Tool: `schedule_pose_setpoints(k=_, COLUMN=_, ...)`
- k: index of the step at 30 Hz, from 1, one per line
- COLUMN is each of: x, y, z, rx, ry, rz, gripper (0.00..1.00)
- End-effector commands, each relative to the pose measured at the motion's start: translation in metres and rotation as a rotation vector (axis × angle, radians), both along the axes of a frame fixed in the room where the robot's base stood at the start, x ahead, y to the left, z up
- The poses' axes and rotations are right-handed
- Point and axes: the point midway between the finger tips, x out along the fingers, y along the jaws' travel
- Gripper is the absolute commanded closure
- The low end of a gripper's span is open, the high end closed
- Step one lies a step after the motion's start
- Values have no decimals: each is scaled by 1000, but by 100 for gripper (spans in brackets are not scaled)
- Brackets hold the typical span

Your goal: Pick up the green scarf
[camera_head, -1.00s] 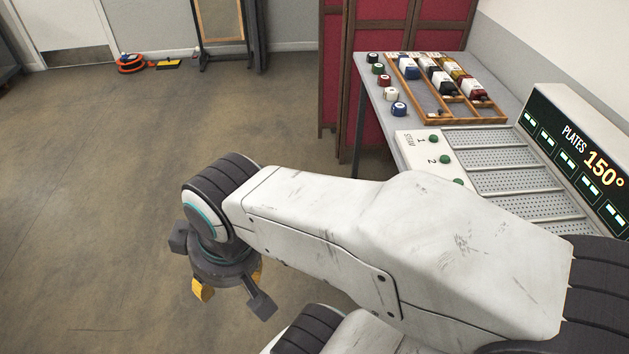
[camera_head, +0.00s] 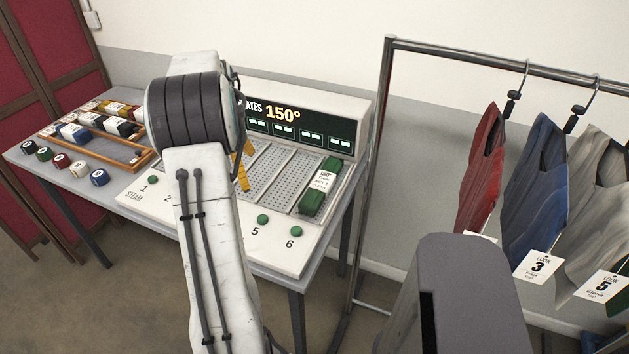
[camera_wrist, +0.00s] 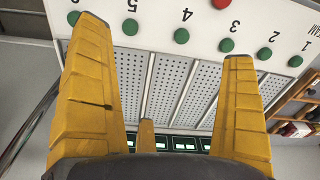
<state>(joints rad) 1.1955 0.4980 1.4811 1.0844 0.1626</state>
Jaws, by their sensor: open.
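The green scarf (camera_head: 312,201) appears as a folded dark green bundle with a white label. It lies on the rightmost plate of the steam press (camera_head: 290,259) in the head view. The scarf is not visible in the wrist view; the large left finger covers that side.
The display panel (camera_head: 355,110) rises behind the plates. A metal rack (camera_head: 387,90) stands at right with red (camera_head: 482,165), blue (camera_head: 540,195) and grey (camera_head: 598,190) garments bearing tags.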

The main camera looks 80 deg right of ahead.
Motion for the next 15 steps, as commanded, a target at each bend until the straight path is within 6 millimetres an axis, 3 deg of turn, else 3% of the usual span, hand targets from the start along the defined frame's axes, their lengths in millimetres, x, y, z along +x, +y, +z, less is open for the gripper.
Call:
schedule_pose_setpoints(k=1, x=-28, y=-24, z=-11, rx=15, ry=5, rz=-81, gripper=0)
schedule_pose_setpoints(k=6, x=-103, y=-71, z=-42, rx=48, ry=11, rz=-274, gripper=0)
schedule_pose_setpoints(k=10, x=-146, y=-88, z=-60, rx=64, ry=13, rz=-372, gripper=0)
schedule_pose_setpoints(k=15, x=-177, y=-97, z=-75, rx=77, ry=12, rz=-440, gripper=0)
